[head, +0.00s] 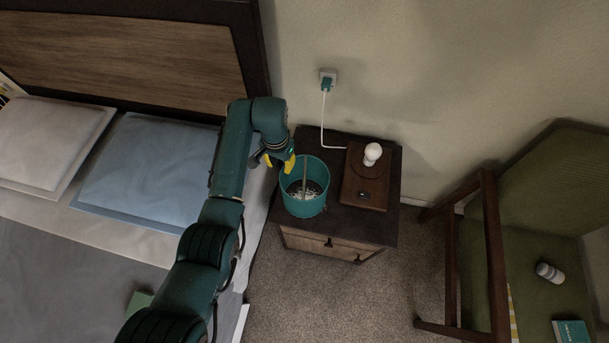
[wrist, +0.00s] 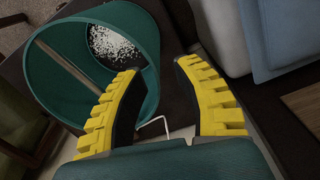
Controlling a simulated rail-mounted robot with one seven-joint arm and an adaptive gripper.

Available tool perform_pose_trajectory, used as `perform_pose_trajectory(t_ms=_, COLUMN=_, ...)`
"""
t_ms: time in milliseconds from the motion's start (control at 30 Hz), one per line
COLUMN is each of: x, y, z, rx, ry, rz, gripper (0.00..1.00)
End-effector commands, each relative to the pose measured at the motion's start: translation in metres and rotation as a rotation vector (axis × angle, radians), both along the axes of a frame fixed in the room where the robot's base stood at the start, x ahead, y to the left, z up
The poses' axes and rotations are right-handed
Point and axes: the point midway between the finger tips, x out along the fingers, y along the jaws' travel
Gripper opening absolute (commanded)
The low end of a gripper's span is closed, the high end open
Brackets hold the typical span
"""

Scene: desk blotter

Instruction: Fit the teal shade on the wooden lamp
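The teal shade (head: 305,208) is an open cylinder standing on the left part of the nightstand. A pale brown rod and white specks show inside it; I cannot tell what the specks are. The wooden lamp (head: 362,190) is a dark brown block to its right, with a bare white bulb (head: 373,154) near its back. My gripper (head: 279,163) is at the shade's upper left rim. In the wrist view my gripper (wrist: 158,70) is open, with yellow-padded fingers. The shade (wrist: 145,20) lies left, its near wall reaching between the fingers; contact is unclear.
The nightstand (head: 340,225) has a dark top and light drawers. A white cord runs from the wall outlet (head: 328,78) toward the lamp. A bed with a blue pillow (head: 150,170) is at the left. A green armchair (head: 535,205) with a bottle (head: 549,272) stands at the right.

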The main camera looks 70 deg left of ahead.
Motion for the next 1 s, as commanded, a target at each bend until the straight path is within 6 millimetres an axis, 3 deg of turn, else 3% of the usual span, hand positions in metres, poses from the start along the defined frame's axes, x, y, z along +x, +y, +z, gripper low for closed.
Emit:
perform_pose_trajectory(t_ms=100, x=0.001, y=0.000, z=-0.026, rx=0.000, ry=0.000, rz=-0.001, gripper=0.32)
perform_pose_trajectory(t_ms=267, x=0.001, y=-0.001, z=-0.042, rx=0.001, ry=-0.001, rz=-0.001, gripper=0.32)
perform_pose_trajectory(t_ms=500, x=0.006, y=-0.006, z=-0.082, rx=0.001, ry=-0.001, rz=-0.002, gripper=0.32)
perform_pose_trajectory(t_ms=800, x=0.006, y=-0.006, z=-0.088, rx=0.002, ry=-0.001, rz=-0.001, gripper=0.32)
perform_pose_trajectory(t_ms=833, x=0.006, y=-0.006, z=-0.088, rx=0.002, ry=-0.001, rz=-0.001, gripper=0.30)
perform_pose_trajectory(t_ms=1000, x=0.006, y=-0.006, z=-0.088, rx=0.002, ry=-0.001, rz=-0.001, gripper=0.00)
